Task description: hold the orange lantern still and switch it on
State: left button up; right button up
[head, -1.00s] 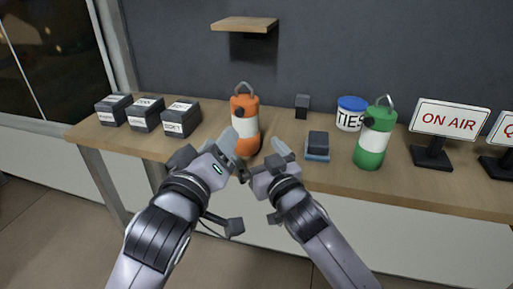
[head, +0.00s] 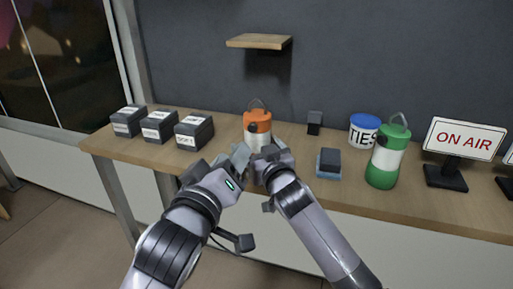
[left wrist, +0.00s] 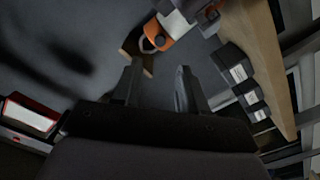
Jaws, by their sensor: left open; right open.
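The orange lantern (head: 257,123) stands upright on the wooden bench, with an orange top, a white middle band and a wire loop handle. A dark round knob shows on the left of its orange top. My left gripper (head: 240,155) is in front of its lower left, and my right gripper (head: 266,153) is in front of its lower middle. Together they hide the lantern's lower part, and contact cannot be told. In the left wrist view the lantern (left wrist: 160,40) lies beyond the open, empty left fingers (left wrist: 157,85). The right fingertips are hard to make out.
A green lantern (head: 383,165), a tub marked TIES (head: 363,136) and a dark block on a blue base (head: 329,163) stand to the right. An ON AIR sign (head: 463,140) is farther right. Labelled dark boxes (head: 160,127) stand left. A shelf (head: 258,41) hangs above.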

jog(key=shift+w+a, duration=0.1)
jog(key=shift+w, duration=0.05)
jog(key=c, duration=1.2)
pick_arm(q)
grip_shut()
dwell(0.6)
jog(key=shift+w, duration=0.1)
